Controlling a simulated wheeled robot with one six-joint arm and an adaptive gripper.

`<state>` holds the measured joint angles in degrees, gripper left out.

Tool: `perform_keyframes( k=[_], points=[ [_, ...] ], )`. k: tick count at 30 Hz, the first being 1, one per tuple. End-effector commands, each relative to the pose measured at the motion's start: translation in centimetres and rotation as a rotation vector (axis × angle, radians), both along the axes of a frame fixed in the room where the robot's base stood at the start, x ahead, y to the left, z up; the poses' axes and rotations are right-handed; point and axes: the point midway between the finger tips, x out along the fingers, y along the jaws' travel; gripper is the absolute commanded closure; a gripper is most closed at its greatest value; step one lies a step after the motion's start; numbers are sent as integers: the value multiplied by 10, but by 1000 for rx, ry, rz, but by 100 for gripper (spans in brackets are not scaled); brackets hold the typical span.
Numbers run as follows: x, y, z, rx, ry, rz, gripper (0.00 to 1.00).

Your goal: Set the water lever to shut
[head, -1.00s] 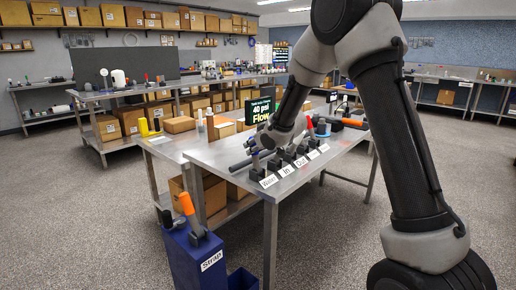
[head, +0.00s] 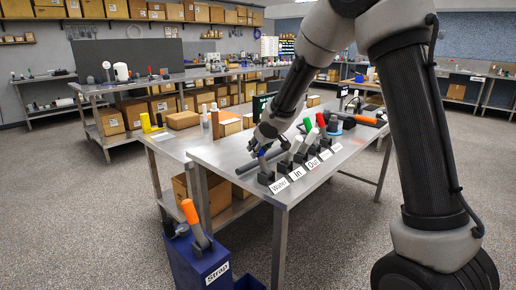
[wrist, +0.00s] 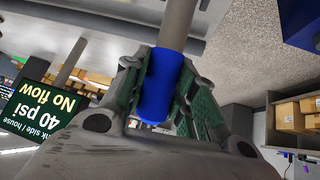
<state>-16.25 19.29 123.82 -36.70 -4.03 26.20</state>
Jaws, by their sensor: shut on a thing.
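The water lever stands at the left end of a row of levers on the steel bench, above the label "Water" (head: 279,185). The grey rod of the lever runs up out of the wrist view. A screen (wrist: 42,110), upside down in the wrist view, reads "40 psi" and "No flow".
Beside it stand several other levers, including a white one (head: 293,149), a green-tipped one and a red-tipped one, close together. A blue box labelled "Strap" (head: 200,262) with an orange-handled lever stands at the front left.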

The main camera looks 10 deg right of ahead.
Motion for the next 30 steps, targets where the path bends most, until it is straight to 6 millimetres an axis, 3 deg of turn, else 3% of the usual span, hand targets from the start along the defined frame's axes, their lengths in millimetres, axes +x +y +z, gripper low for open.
perform_keyframes(
  k=[1,2,5,17,30],
  points=[
    [1,1,0,1,-1,3,100],
    [1,1,0,1,-1,3,67],
    [1,1,0,1,-1,3,51],
    [-1,-1,3,0,-2,1,51],
    [-29,-13,41,1,-5,1,51]
  ],
)
